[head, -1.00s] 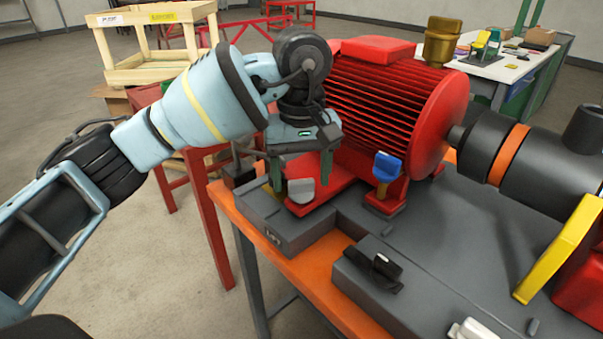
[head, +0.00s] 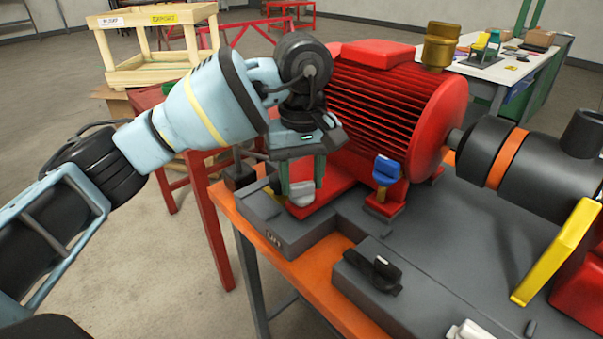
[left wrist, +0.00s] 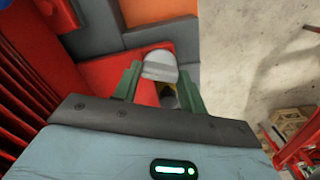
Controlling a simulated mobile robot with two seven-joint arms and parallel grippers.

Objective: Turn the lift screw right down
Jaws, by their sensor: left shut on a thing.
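A grey, round-topped tab (head: 301,192) stands at the red foot of the motor's near left corner. It also shows in the left wrist view (left wrist: 160,67). My left gripper (head: 303,177) points down at it from above, with one green finger on each side. In the left wrist view the gripper (left wrist: 160,75) is shut on the tab near its fingertips. The tab's lower part is hidden in the head view. A blue tab (head: 387,169) stands at the motor's other near foot, apart from the gripper. No label shows which is the lift screw.
The red finned motor (head: 390,110) stands close behind my left gripper. The orange bench edge (head: 312,278) runs in front. Open floor lies left of it.

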